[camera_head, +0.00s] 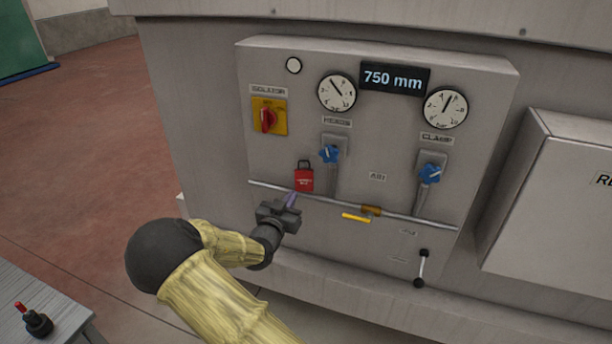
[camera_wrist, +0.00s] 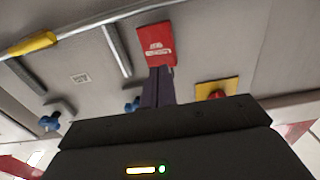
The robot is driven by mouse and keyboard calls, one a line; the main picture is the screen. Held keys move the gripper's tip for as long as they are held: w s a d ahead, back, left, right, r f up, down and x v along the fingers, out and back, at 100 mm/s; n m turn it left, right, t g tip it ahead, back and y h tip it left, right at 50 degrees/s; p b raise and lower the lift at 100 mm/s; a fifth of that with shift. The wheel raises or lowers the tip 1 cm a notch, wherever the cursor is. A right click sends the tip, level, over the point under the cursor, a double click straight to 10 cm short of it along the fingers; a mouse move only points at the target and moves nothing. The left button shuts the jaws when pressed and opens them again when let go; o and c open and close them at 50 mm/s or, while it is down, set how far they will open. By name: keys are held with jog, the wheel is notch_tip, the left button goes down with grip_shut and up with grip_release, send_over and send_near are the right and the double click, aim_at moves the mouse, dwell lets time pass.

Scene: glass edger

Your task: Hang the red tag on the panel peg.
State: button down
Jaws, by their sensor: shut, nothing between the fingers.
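The red tag (camera_head: 304,179) is at the panel face, below and right of the yellow-and-red isolator switch (camera_head: 268,117). A dark loop shows at its top in the head view; the peg itself I cannot make out. The tag also shows in the wrist view (camera_wrist: 155,45), just beyond my fingertips. My gripper (camera_head: 291,200) is shut and empty, just below the tag in the head view. In the wrist view its fingers (camera_wrist: 158,78) are together and point at the tag's edge. I cannot tell whether they touch it.
A horizontal pipe (camera_head: 400,214) with a yellow lever (camera_head: 356,217) crosses the panel beside my gripper. Blue valve knobs (camera_head: 329,153) and (camera_head: 430,173) stick out to the right. A grey box (camera_head: 560,200) juts out at far right. The floor at left (camera_head: 90,130) is clear.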

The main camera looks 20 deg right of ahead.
aim_at(303, 180)
jog(key=shift+b+x, duration=1.15)
jog(key=shift+x, duration=2.8)
jog(key=shift+v, duration=1.6)
dwell(2.0)
